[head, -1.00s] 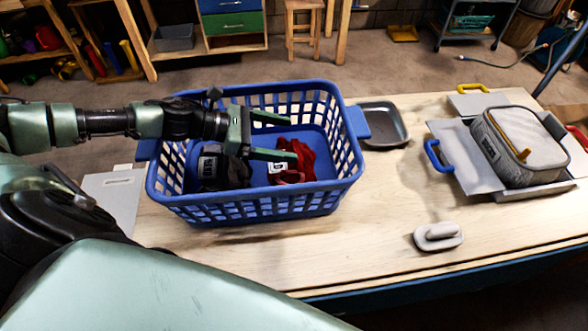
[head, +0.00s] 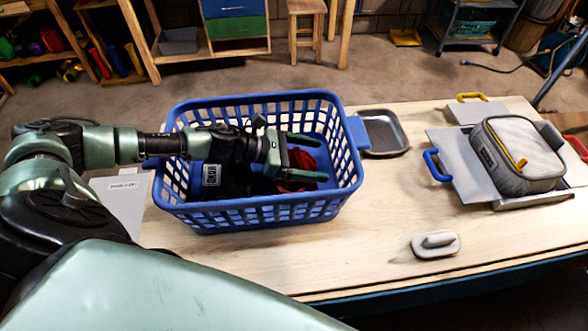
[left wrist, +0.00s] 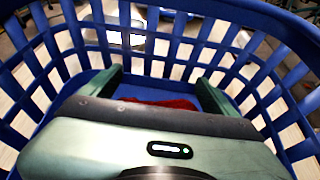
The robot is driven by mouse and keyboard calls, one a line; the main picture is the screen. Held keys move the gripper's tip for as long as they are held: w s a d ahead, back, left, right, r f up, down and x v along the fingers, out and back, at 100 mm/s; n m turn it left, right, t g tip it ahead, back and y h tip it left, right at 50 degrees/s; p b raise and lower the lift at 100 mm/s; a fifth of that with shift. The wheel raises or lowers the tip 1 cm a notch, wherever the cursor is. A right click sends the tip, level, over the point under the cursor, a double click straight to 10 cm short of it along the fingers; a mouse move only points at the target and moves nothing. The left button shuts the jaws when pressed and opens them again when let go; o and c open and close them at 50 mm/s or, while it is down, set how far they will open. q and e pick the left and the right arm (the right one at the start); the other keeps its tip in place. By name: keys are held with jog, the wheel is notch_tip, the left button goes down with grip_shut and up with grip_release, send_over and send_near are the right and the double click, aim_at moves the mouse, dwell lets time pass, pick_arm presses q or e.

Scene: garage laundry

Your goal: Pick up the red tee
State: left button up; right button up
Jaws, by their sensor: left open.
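The red tee (head: 303,167) lies crumpled in the blue laundry basket (head: 190,217), right of its middle. In the left wrist view a strip of the red tee (left wrist: 165,102) shows between the fingers; the gripper body hides the rest. My left gripper (head: 302,157) reaches into the basket from the left. It is open, with its fingers over and on either side of the red tee. I cannot tell whether they touch it. A dark garment with a white label (head: 211,175) lies left of the tee, partly under my arm. My right gripper is not in view.
A dark grey tray (head: 385,134) stands just right of the basket. A light grey handled block (head: 436,244) is near the front edge. Bare wood lies between.

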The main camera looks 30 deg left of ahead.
pick_arm(q)
jog(key=c, duration=1.5)
jog(key=shift+c, duration=0.5)
jog(key=shift+r, duration=0.15)
